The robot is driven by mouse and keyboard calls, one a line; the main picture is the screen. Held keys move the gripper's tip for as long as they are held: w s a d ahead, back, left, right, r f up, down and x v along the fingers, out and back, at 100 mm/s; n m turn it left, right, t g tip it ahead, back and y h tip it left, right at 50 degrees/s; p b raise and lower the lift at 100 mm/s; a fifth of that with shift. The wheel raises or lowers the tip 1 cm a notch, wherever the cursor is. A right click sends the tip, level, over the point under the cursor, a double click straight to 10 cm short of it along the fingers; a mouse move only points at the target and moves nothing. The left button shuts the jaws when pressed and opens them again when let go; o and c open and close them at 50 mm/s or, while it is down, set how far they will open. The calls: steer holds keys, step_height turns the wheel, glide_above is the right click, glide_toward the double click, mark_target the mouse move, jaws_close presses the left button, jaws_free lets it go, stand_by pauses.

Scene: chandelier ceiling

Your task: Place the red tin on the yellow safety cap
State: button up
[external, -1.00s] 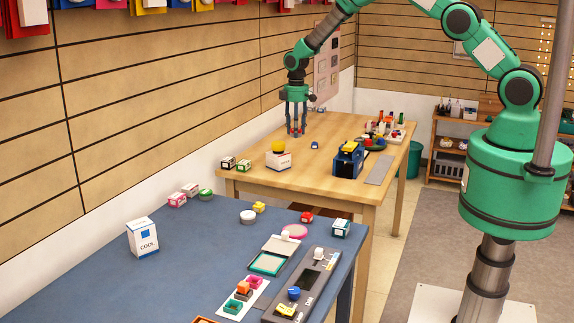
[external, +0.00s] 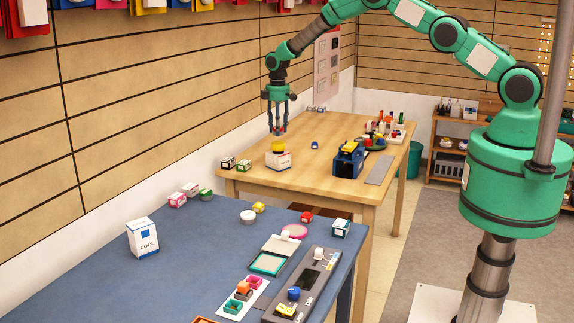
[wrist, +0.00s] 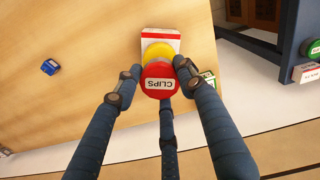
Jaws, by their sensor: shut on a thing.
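The red tin (wrist: 160,84), with a white label reading CLIPS, is between my fingers in the wrist view. My gripper (external: 278,131) is shut on it, and it shows only as a small red spot at the fingertips in the external view. The yellow safety cap (external: 278,148) sits on a white box (external: 278,161) on the wooden table. My gripper is above the cap, with a small gap showing in the external view. In the wrist view the tin covers part of the yellow cap (wrist: 158,51), which shows just beyond it.
Two small boxes (external: 236,163) stand left of the white box on the wooden table (external: 300,180). A small blue item (external: 314,145) and a dark blue holder (external: 348,160) lie to the right. The blue table (external: 200,240) is in front.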

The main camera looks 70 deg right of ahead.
steer(key=shift+f, duration=1.75)
steer(key=shift+f, duration=0.1)
steer(key=o, duration=1.1)
steer(key=shift+o, duration=0.2)
step_height(320, 180, up, 12)
steer(key=shift+r, duration=0.15)
